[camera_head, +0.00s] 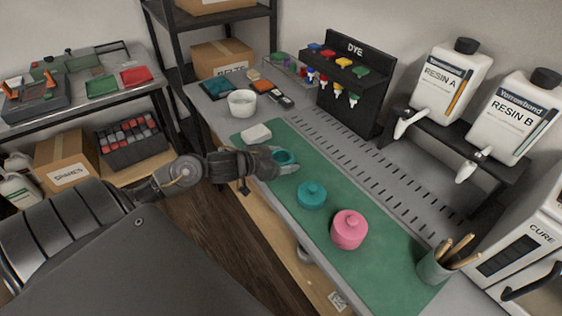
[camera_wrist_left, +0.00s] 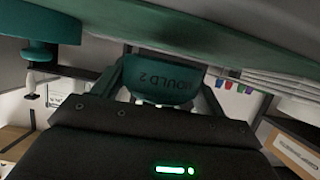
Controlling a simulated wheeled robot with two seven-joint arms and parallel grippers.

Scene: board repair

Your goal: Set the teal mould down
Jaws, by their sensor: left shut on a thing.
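The teal mould (camera_head: 285,157) is an open-topped cup over the far-left part of the green mat (camera_head: 390,262). My left gripper (camera_head: 279,162) is shut on it. In the left wrist view the mould (camera_wrist_left: 165,82) sits between the fingers, its side reading "MOULD 2"; the picture looks upside down, with the mat along the top. I cannot tell whether the mould touches the mat. My right gripper is out of view.
A whitish block (camera_head: 256,133) lies close beside the gripper, and a white tub (camera_head: 242,102) stands behind it. The dye rack (camera_head: 353,85) and the slotted grey strip (camera_head: 365,165) lie along the back. A cup of sticks (camera_head: 436,267) stands at the right end.

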